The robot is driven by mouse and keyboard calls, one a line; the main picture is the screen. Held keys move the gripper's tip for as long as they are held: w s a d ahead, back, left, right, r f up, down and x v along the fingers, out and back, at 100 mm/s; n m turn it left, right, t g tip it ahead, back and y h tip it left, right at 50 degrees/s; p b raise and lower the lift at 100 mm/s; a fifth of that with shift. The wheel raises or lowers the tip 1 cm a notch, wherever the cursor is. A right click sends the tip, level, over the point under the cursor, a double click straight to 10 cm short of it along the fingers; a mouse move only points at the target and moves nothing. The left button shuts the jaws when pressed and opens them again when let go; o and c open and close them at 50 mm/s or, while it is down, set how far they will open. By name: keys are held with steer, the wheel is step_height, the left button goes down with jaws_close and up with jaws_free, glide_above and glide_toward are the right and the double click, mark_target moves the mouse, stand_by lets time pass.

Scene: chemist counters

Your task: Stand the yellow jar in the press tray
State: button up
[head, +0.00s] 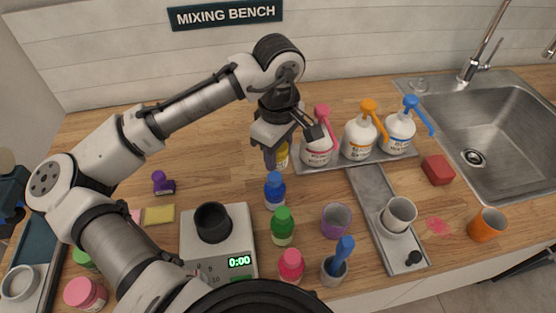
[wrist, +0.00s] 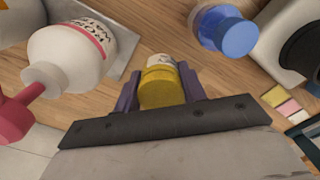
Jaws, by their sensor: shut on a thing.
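The yellow jar (head: 282,157) shows partly below my gripper (head: 276,158) at the back of the counter, just left of the pump bottles. In the wrist view the yellow jar (wrist: 162,92) sits between the two purple fingers of my gripper (wrist: 160,88), which is shut on it. Its yellow lid faces the camera and a pale body shows beyond. Whether it touches the counter is unclear. A long grey metal tray (head: 368,185) runs forward at the right, with a white cup (head: 399,213) and a black knob (head: 413,258). I cannot tell whether this is the press tray.
Pump bottles (head: 359,138) stand on a grey base close right of my gripper. A blue-capped jar (head: 274,190), green jar (head: 282,226) and purple cup (head: 336,220) stand in front. A scale (head: 238,223) with a black cup is left. A sink (head: 500,140) is far right.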

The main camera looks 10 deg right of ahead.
mark_target(278, 164)
steer(key=shift+f, duration=1.8)
steer(key=shift+f, duration=0.1)
steer(key=shift+f, duration=0.1)
steer(key=o, duration=1)
